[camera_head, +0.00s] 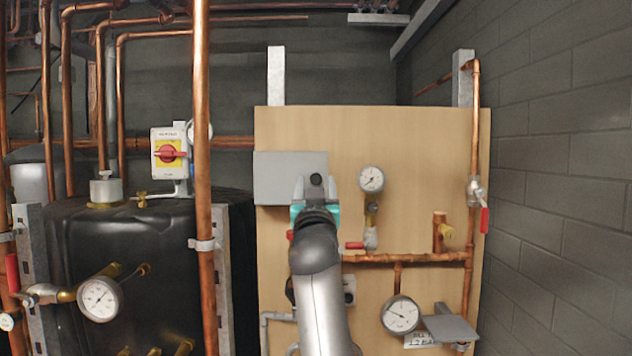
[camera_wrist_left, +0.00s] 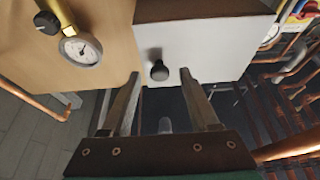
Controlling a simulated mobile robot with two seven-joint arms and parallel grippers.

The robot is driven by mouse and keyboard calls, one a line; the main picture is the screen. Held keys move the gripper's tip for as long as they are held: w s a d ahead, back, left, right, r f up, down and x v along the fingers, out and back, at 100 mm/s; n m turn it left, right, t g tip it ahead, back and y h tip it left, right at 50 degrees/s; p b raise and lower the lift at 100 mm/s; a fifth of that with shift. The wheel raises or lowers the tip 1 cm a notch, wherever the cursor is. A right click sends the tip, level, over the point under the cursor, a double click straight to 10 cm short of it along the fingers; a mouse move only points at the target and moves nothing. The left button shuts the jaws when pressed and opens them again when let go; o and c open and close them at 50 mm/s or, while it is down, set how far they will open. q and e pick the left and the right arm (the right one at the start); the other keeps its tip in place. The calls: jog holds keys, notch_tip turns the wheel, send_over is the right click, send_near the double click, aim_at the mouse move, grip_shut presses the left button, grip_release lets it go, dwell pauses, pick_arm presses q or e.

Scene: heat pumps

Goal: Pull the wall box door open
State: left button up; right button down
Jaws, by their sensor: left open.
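The wall box (camera_head: 275,178) is a grey box on the wooden board, and its door looks shut. In the left wrist view its pale door (camera_wrist_left: 205,50) carries a dark round knob (camera_wrist_left: 160,71). My left gripper (camera_head: 316,187) is in front of the right part of the box and covers some of it. In the left wrist view its two fingers (camera_wrist_left: 159,78) are spread, with the knob between their tips in the picture. I cannot tell whether the tips reach past the knob. No finger visibly touches it. My right gripper is not in view.
Right of the box are a gauge (camera_head: 371,179), copper pipes (camera_head: 405,259) and red-handled valves. A lower gauge (camera_head: 400,315) sits near a small grey plate (camera_head: 450,328). A vertical copper pipe (camera_head: 202,120) and a black tank (camera_head: 150,240) stand to the left.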

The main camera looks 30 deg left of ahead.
pick_arm(q)
jog(key=shift+w+a+r, duration=0.15)
jog(key=shift+w+r, duration=0.05)
jog(key=shift+s, duration=0.1)
jog(key=shift+c, duration=0.7)
grip_shut()
dwell(0.7)
